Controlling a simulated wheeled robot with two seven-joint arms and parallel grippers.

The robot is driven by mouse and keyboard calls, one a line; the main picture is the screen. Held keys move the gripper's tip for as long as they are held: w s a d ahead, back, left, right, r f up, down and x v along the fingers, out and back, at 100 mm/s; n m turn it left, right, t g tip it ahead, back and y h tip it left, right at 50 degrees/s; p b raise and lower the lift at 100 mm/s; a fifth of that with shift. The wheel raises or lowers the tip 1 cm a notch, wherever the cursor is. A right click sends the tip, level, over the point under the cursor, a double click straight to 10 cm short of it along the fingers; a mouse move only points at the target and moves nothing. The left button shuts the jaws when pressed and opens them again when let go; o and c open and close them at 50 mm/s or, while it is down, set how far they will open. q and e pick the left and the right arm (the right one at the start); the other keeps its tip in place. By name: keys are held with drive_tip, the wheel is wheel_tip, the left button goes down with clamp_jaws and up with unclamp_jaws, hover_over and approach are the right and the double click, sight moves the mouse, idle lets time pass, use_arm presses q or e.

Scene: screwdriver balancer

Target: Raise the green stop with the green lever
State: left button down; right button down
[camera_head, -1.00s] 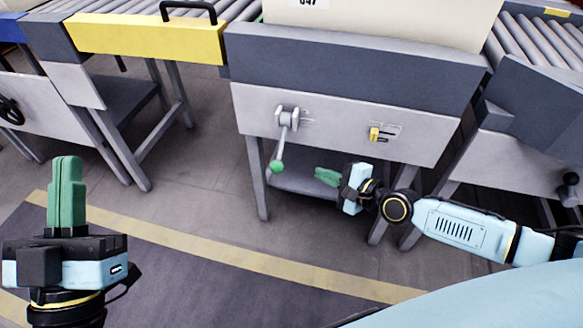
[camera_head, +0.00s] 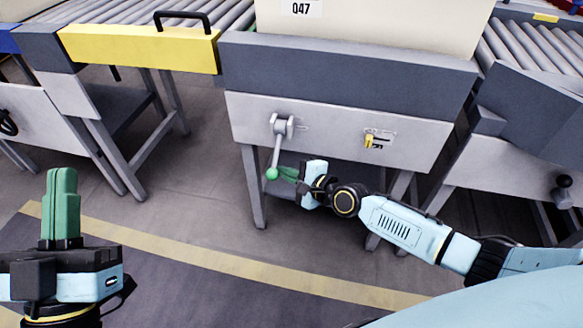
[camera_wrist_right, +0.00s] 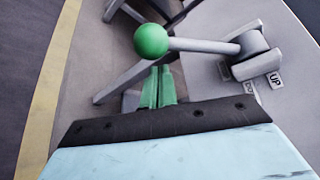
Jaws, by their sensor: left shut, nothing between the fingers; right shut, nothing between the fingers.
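The green lever (camera_head: 275,151) hangs down from its pivot on the grey front panel, its green ball (camera_head: 271,174) at the lower end. In the right wrist view the ball (camera_wrist_right: 151,40) sits just beyond the fingertips, with the rod running right to the pivot block beside an "UP" label. My right gripper (camera_head: 281,172) is shut and empty, its green fingers beside the ball; I cannot tell whether they touch it. The fingers also show in the right wrist view (camera_wrist_right: 159,70). My left gripper (camera_head: 62,172) is shut and empty, pointing up at the left. I cannot make out the green stop.
A yellow guard (camera_head: 140,48) with a black handle fronts the left conveyor. Open floor lies in front.

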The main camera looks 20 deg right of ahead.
use_arm(q)
drive_tip(key=shift+w+d+f+g+p, duration=0.1)
drive_tip(key=shift+w+f+g+p, duration=0.25)
drive_tip(key=shift+f+g, duration=0.25)
use_arm(e)
drive_tip(key=shift+s+a+r, duration=0.3)
drive_tip(key=shift+s+a, duration=0.05)
use_arm(q)
drive_tip(key=shift+w+g, duration=0.1)
drive_tip(key=shift+g, duration=0.2)
